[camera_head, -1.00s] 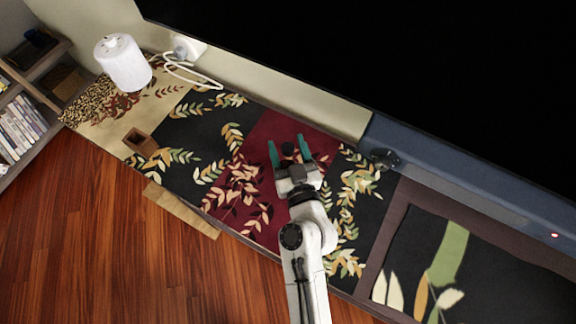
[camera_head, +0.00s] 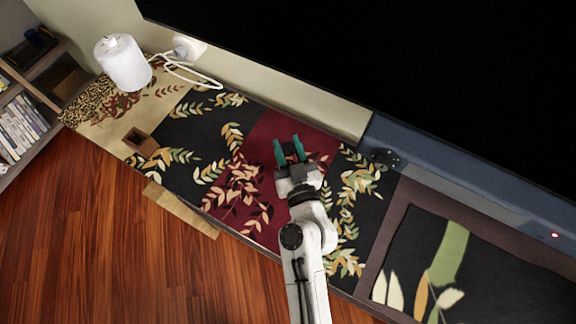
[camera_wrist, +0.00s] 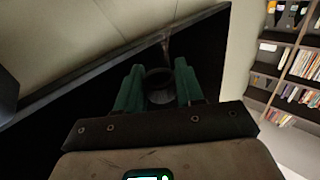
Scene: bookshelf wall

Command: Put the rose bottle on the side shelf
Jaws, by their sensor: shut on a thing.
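My gripper (camera_head: 290,152) has green fingers and is over the dark red part of the leaf-patterned top. Its fingers are shut on a dark round thing, which I take to be the rose bottle; it shows between them in the wrist view (camera_wrist: 159,86). Most of the bottle is hidden by the fingers, and its rose colour does not show clearly. A wooden shelf unit (camera_head: 52,88) with books stands at the far left, apart from the gripper. Shelves with books also show at the right of the wrist view (camera_wrist: 287,68).
A white cylinder (camera_head: 123,63) and a white cable (camera_head: 190,74) are at the back left of the patterned top. A small brown open box (camera_head: 141,142) stands near its front edge. A large black screen (camera_head: 400,60) and a blue-grey bar (camera_head: 470,190) bound the back. Wooden floor lies in front.

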